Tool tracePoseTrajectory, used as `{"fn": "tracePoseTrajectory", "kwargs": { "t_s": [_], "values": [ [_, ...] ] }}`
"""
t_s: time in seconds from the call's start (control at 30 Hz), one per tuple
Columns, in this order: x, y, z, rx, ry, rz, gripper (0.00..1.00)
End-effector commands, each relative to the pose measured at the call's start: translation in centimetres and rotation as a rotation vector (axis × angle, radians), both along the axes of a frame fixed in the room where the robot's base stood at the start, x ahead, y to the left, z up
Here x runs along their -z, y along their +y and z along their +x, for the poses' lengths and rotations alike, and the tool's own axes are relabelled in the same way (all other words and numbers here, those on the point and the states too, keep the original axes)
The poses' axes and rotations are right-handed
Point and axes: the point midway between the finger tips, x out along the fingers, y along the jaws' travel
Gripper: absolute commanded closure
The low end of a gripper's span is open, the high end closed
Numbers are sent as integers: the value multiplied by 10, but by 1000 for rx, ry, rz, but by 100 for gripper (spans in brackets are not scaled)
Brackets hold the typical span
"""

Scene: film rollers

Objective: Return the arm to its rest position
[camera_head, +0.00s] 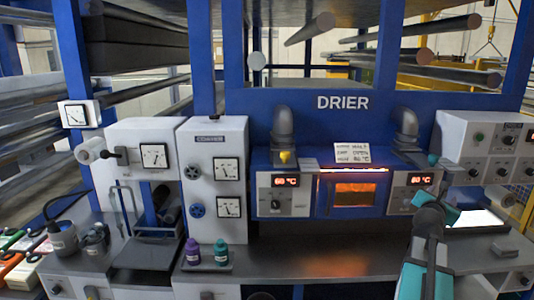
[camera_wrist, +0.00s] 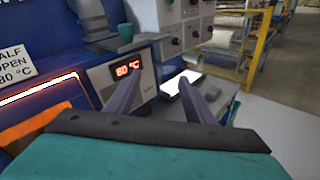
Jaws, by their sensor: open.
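My arm (camera_head: 430,245), with teal and dark grey parts, rises at the lower right of the head view, in front of the drier's right end. My gripper (camera_wrist: 161,76) shows in the wrist view as two grey-purple fingers standing well apart, with nothing between them. It points toward the drier's right temperature panel (camera_wrist: 128,70) and a bright white plate (camera_wrist: 180,84). In the head view the gripper (camera_head: 444,187) overlaps the area beside that panel (camera_head: 411,192). I cannot tell from these views how far its fingertips are from the panel.
The blue drier (camera_head: 300,103) has a glowing orange window (camera_head: 354,200). A teal cup (camera_wrist: 125,33) stands near the gripper. A purple bottle (camera_head: 192,252) and a green bottle (camera_head: 221,254) stand left of centre. The grey counter (camera_head: 310,264) is clear in the middle.

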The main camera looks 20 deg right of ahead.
Motion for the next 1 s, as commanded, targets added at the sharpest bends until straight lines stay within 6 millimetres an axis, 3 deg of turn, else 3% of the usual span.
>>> {"fn": "tracePoseTrajectory", "kwargs": {
  "t_s": [0.17,0.47,0.7,1.0],
  "values": [
    [39,29,28,-7,-95,154,51],
    [138,116,85,39,-307,560,51],
    [215,200,114,149,-434,876,51],
    [304,315,126,379,-536,1218,51]
  ]
}}
